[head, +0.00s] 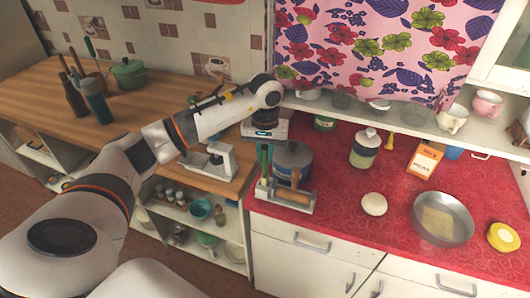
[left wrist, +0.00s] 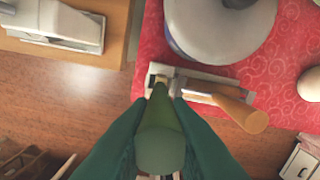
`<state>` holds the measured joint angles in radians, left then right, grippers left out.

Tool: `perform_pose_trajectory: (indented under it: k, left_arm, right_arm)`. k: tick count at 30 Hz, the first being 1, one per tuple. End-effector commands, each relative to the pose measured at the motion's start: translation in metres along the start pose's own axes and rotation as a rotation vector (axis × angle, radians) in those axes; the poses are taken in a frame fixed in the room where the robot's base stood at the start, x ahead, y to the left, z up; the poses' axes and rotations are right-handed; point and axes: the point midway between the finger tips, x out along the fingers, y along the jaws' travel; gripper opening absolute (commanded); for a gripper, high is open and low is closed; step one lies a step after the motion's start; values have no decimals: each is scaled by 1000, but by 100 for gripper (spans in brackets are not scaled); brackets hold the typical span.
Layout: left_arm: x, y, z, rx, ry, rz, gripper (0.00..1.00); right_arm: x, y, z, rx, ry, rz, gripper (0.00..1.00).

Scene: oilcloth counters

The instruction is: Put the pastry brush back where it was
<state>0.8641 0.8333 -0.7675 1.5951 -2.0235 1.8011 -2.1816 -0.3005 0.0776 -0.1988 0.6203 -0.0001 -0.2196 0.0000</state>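My left gripper (head: 264,158) points down over the front left corner of the red counter. In the left wrist view its two dark green fingers (left wrist: 160,105) close on either side of a green handle, which looks like the pastry brush (left wrist: 160,140). The handle stands roughly upright, its butt end toward the camera. Its lower end is at the left part of a pale rack (head: 290,206), also in the left wrist view (left wrist: 193,73); I cannot tell whether it is seated there. My right gripper is not in view.
A grey lidded pot (head: 293,160) stands right behind the rack. A pale ball (head: 374,204), a steel pan (head: 443,234) and a jar (head: 364,150) are farther right. A white scale-like device (head: 210,163) sits on the wooden counter, across a gap.

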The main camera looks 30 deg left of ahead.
Motion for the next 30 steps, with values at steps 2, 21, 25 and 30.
perform_pose_trajectory:
  k: [2,21,25,30]
  left_arm:
    - [0,0,0,0,0,0,29]
    - [-35,0,2,-1,-8,-3,39]
    - [-66,0,2,-1,-8,-4,39]
    - [-100,0,1,-1,-6,-2,39]
  right_arm:
    - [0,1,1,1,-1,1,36]
    - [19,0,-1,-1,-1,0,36]
    - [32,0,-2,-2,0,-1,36]
    - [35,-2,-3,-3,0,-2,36]
